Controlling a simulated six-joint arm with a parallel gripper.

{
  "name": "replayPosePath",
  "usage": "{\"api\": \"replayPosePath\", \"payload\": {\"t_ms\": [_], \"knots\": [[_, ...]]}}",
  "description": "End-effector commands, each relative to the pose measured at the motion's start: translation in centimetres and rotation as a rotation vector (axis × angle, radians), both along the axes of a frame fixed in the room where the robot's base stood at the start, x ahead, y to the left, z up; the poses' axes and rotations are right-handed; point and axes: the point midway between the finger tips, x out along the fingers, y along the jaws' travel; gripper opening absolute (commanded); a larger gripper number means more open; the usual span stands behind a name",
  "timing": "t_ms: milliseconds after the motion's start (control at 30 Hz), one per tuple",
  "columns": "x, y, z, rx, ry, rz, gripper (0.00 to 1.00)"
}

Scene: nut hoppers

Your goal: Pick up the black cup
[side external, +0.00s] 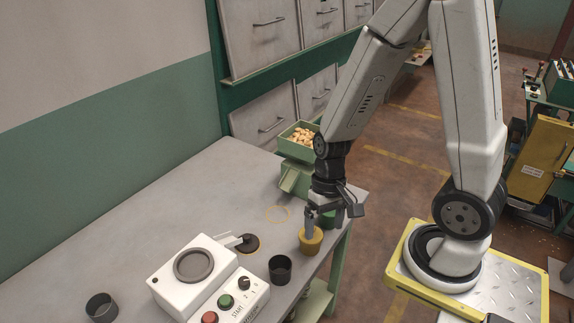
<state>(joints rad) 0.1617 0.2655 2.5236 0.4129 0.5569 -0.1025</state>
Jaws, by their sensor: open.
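My gripper (310,226) points down at an ochre-yellow cup (311,243), up and to the right of the black cup. The jaws are open, with a finger at or inside the yellow cup's rim; the exact contact is hard to see. The black cup is apart from the gripper.
A white box (205,262) with a round dark ring, and its button panel (232,300), stand left of the black cup. A green hopper (290,178) with nuts stands behind my gripper. A green object (328,218) is partly hidden by it.

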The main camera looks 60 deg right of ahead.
Motion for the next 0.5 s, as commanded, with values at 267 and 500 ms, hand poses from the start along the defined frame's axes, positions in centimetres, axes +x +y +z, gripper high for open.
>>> {"api": "replayPosePath", "payload": {"t_ms": [267, 500], "knots": [[-2.3, 2.0, -2.9, 0.27, 0.259, -0.37, 1.0], [-1.9, 3.5, -4.4, 0.522, 0.396, -0.707, 1.0]]}}
